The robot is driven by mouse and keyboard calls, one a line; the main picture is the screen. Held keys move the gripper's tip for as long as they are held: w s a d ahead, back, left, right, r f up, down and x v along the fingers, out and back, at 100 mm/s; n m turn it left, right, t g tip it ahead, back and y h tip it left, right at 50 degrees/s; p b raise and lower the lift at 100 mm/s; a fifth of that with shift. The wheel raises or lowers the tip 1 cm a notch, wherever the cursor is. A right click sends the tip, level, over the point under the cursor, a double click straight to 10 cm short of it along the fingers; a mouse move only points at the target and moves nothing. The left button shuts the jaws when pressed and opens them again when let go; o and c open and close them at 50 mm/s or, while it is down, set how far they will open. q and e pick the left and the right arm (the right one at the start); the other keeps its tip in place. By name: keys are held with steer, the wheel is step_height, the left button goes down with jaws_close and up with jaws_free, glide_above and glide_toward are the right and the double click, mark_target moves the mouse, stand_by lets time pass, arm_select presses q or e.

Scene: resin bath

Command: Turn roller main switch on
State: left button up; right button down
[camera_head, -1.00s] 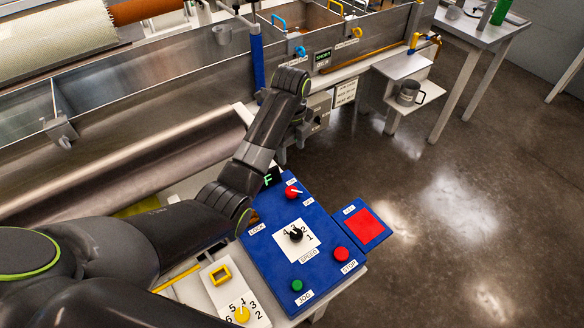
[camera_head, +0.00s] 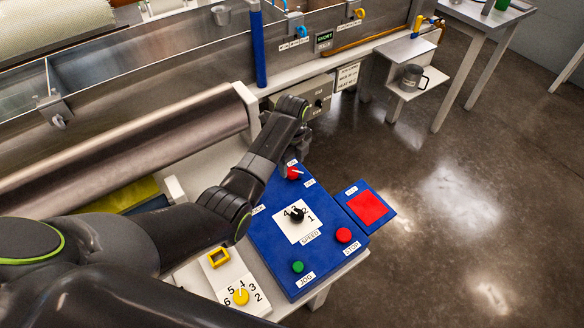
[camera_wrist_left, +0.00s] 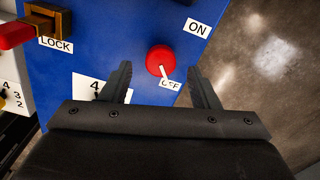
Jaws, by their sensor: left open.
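The roller main switch is a red round knob (camera_head: 293,173) with a white pointer, at the far end of the blue control panel (camera_head: 265,240). In the left wrist view the red knob (camera_wrist_left: 159,58) lies just ahead of and between my left gripper's fingertips (camera_wrist_left: 159,70). Its pointer is at the OFF label (camera_wrist_left: 171,85); the ON label (camera_wrist_left: 198,28) is up and to the right. My left gripper (camera_head: 300,145) is open and empty above the panel's far end. Whether it touches the knob I cannot tell. My right gripper is not in view.
The panel also holds a black speed knob (camera_head: 297,215), a red stop button (camera_head: 344,235) and a green jog button (camera_head: 298,267). A red square pad (camera_head: 367,208) is at its right. A brass lock piece (camera_wrist_left: 48,18) is at upper left in the wrist view.

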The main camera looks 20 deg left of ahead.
mark_target(292, 171)
arm_select(q)
step_height(292, 171, down, 2)
steer(key=shift+f, duration=0.55)
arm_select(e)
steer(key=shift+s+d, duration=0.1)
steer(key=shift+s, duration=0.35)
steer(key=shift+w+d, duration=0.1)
arm_select(q)
steer(key=shift+c, duration=0.9)
steer(key=c, duration=0.8)
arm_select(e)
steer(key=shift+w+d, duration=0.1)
arm_select(q)
steer(key=shift+r, duration=0.1)
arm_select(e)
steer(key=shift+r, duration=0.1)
